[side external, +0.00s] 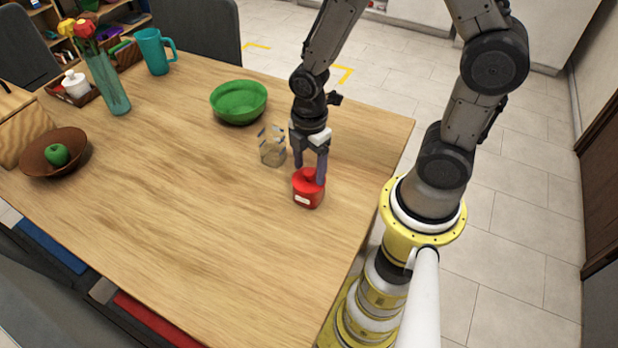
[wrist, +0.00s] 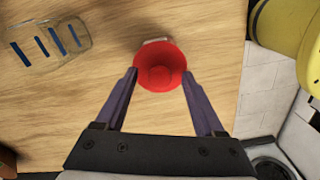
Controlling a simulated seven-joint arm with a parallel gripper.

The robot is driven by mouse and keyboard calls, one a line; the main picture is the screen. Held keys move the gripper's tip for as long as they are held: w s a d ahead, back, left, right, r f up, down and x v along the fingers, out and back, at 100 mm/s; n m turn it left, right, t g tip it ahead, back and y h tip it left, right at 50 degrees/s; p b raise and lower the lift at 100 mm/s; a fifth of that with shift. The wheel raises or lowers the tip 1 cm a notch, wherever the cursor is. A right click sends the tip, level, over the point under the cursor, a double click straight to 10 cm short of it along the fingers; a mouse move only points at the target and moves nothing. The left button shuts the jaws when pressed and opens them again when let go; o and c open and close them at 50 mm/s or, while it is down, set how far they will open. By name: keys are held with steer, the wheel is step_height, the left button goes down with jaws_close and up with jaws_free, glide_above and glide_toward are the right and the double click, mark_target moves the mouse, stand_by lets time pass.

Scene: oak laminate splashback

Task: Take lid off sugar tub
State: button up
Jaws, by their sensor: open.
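A red sugar tub (side external: 307,198) with a pale label stands on the table near its right edge. Its red lid (side external: 303,177) is on top. In the wrist view the round red lid (wrist: 150,58) has a raised knob (wrist: 158,77) in its middle. My gripper (side external: 310,175) points down just above the tub. In the wrist view my gripper (wrist: 159,74) is open, with one purple finger on each side of the lid's near edge. I cannot tell whether the fingers touch the lid.
A clear glass with blue stripes (side external: 272,152) stands close to the left of my gripper; it also shows in the wrist view (wrist: 48,40). A green bowl (side external: 238,103) is farther back. A brown bowl (side external: 38,160) holds a green apple. The table's front middle (side external: 190,220) is clear.

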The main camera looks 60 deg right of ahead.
steer(key=shift+f, duration=0.15)
steer(key=c, duration=1.1)
jaws_close()
